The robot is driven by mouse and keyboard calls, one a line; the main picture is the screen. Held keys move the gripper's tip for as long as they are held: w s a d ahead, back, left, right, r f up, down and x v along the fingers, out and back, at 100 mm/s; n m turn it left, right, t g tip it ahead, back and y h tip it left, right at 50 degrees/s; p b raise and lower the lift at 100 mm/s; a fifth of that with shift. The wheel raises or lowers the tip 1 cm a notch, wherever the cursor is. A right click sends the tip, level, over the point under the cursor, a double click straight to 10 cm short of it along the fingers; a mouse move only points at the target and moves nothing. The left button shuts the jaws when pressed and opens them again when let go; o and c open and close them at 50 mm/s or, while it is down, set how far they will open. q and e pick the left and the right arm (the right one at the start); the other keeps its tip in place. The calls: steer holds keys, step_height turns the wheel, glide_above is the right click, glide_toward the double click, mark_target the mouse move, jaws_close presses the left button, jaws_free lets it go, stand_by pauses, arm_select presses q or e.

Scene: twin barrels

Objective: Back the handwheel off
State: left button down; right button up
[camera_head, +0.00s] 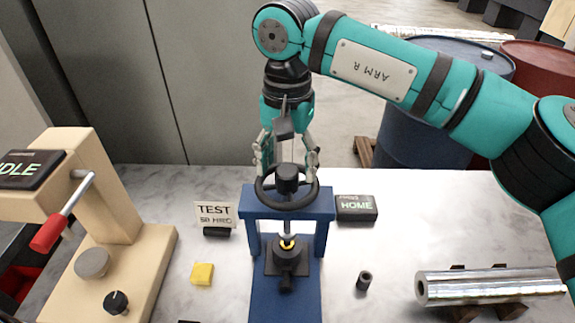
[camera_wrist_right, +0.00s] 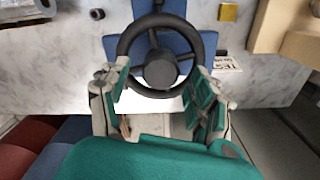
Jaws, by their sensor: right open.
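The black handwheel (camera_head: 308,200) sits on top of a blue press frame (camera_head: 262,213). A screw with a brass-coloured part (camera_head: 287,243) shows below the crossbar, over a dark block (camera_head: 275,268). My right gripper (camera_head: 287,165) comes down from above, its fingers apart at the far side of the wheel. In the right wrist view the wheel's rim (camera_wrist_right: 124,45) and hub (camera_wrist_right: 161,68) lie between and ahead of the open fingers (camera_wrist_right: 165,85). I cannot tell whether a finger touches the rim. My left gripper is not in view.
A "TEST" card (camera_head: 214,213) and a yellow block (camera_head: 202,274) stand left of the press. A "HOME" box (camera_head: 356,208), a small dark cylinder (camera_head: 364,281) and a shiny cylinder (camera_head: 480,285) are right. A beige lever machine (camera_head: 130,255) stands left; barrels (camera_head: 415,130) are behind the table.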

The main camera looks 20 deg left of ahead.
mark_target(287, 170)
step_height(287, 170, up, 11)
stand_by(0.3)
